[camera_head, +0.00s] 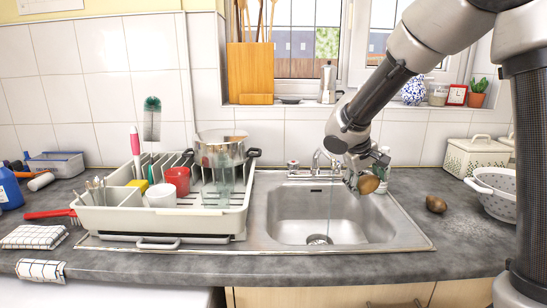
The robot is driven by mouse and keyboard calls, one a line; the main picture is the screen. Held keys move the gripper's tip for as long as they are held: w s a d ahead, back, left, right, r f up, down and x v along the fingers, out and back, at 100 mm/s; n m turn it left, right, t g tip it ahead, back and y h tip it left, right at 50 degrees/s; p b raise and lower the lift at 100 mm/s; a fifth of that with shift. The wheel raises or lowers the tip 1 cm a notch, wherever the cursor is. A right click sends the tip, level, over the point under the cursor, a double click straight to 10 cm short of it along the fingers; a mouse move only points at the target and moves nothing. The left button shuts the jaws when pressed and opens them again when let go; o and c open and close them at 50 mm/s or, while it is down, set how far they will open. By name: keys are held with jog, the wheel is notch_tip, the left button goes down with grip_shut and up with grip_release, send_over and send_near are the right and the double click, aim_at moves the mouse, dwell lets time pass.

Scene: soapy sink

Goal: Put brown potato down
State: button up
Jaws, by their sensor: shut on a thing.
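My gripper (357,182) hangs over the right part of the sink basin and is shut on a brown potato (369,184). The potato is in the air, above the basin's right side. My fingers partly hide it. A second brown potato (436,204) lies on the grey counter to the right of the sink (282,222). The basin looks empty, with a drain at its front.
A dish rack (237,222) with a pot, red and white cups and cutlery stands left of the basin. A white colander (481,187) and a lidded box (470,158) stand at the right. The tap (318,162) rises behind the basin. Counter around the second potato is clear.

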notch_tip(320, 180, down, 9)
jog(key=d+m+g, duration=0.2)
jog(key=m, duration=0.2)
jog(key=shift+w+d+r+h, duration=0.2)
jog(key=shift+w+d+h, duration=0.1)
jog(key=shift+d+h, duration=0.1)
